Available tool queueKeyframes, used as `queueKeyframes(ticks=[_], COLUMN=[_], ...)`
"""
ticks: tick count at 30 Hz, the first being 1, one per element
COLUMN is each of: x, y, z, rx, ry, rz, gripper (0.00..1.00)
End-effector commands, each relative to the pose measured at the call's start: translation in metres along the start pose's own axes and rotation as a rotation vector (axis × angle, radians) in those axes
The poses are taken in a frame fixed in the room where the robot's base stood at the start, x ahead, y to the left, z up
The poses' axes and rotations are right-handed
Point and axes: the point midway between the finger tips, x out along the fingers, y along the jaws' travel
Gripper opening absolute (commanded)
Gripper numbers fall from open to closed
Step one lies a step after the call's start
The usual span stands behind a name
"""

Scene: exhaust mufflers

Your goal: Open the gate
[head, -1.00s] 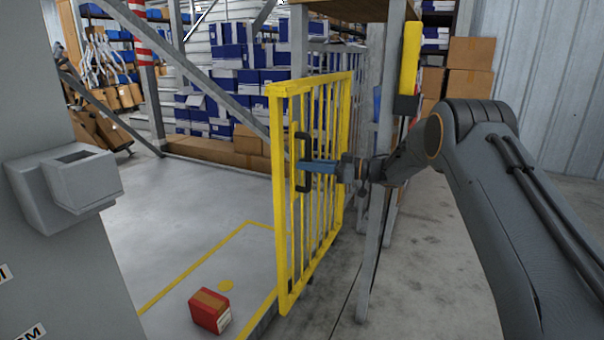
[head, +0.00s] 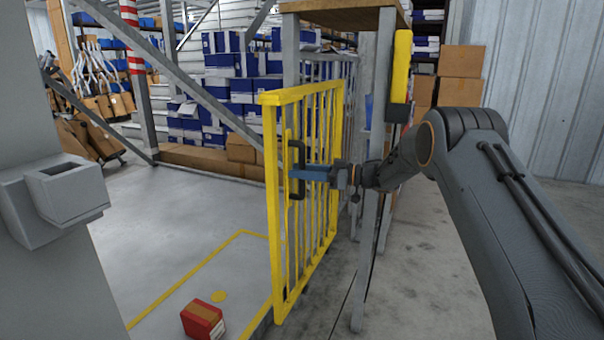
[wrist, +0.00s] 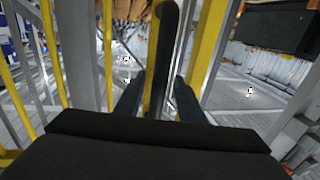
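The yellow barred gate (head: 271,200) stands in the middle of the head view, swung at an angle to the opening. Its black handle (head: 300,184) is on the upright nearest the left. In the wrist view the black handle (wrist: 166,50) runs upright between the two fingers of my gripper (wrist: 160,90). The fingers straddle it with narrow gaps at both sides, so they look open around it. Contact with the handle is not clear.
A red box (head: 203,320) lies on the floor left of the gate, near yellow floor lines (head: 190,287). A grey post (head: 378,200) stands just right of the gate, near my arm. Blue-and-white boxes (head: 240,85) are stacked behind. Open floor lies to the left.

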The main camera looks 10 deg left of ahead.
Motion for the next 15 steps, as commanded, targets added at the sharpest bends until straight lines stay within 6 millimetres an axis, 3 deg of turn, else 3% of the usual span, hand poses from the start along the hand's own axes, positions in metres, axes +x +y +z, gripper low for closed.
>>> queueKeyframes(ticks=[9, 15], x=[-0.001, -0.001], y=[0.000, 0.000], z=[-0.058, -0.085], rx=[-0.004, -0.002], ry=[0.000, 0.000], rz=[0.001, 0.002], gripper=[0.36, 0.36])
